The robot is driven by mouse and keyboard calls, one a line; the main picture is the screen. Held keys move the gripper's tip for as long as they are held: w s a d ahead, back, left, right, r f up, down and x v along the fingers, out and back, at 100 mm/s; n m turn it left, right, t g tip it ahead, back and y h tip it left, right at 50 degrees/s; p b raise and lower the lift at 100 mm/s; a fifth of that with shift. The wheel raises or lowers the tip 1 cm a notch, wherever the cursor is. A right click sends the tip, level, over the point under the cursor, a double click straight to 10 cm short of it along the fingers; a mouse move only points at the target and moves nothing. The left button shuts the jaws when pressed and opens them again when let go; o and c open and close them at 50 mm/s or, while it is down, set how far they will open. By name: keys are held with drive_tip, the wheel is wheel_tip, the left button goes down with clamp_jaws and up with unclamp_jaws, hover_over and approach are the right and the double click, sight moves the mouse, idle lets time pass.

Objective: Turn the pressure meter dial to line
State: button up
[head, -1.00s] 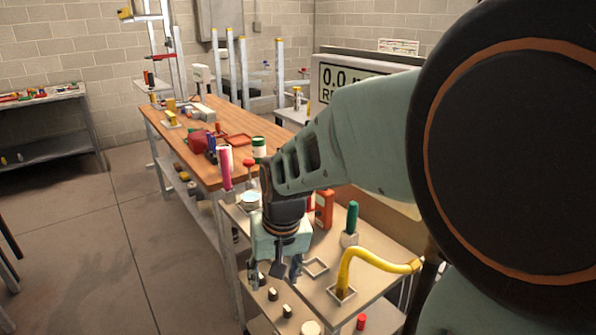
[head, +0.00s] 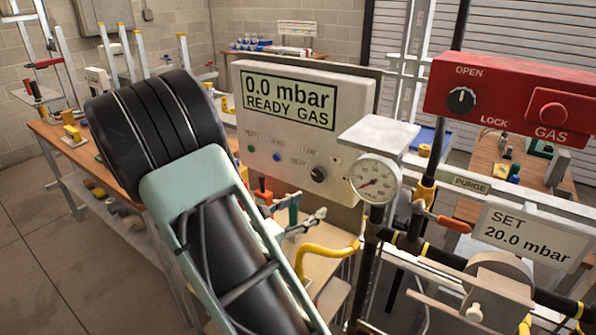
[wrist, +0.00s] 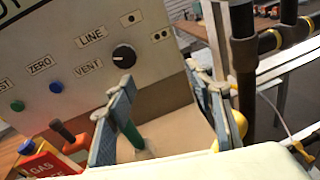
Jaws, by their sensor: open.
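The meter panel (head: 345,100) is a pale box with a display reading "0.0 mbar READY GAS". Its dial is a round black knob (head: 318,174), also in the wrist view (wrist: 123,56), between the LINE label (wrist: 91,36) and the VENT label (wrist: 88,69). My gripper (head: 308,212) is in front of the panel's lower part, below the knob. In the wrist view my gripper (wrist: 160,78) has two blue-grey fingers spread apart with nothing between their tips; the knob is beyond and above the left fingertip, apparently untouched.
A green handle (wrist: 130,130) stands behind the fingers. A yellow hose (head: 325,258) and round gauge (head: 375,180) are to the right. A red control box (head: 510,105) and pipes fill the right side.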

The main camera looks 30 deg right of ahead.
sight(317, 176)
drive_tip(key=w+d+n+t, duration=0.1)
drive_tip(key=w+d, duration=0.1)
drive_tip(key=w+d+n+t+p, duration=0.1)
drive_tip(key=w+d, duration=0.2)
drive_tip(key=w+d+r+n+t+p, duration=0.1)
drive_tip(key=w+d, duration=0.2)
drive_tip(key=shift+d+n, duration=0.25)
drive_tip(key=shift+n, duration=0.05)
drive_tip(key=shift+c, duration=0.3)
drive_tip(key=c, duration=1.1)
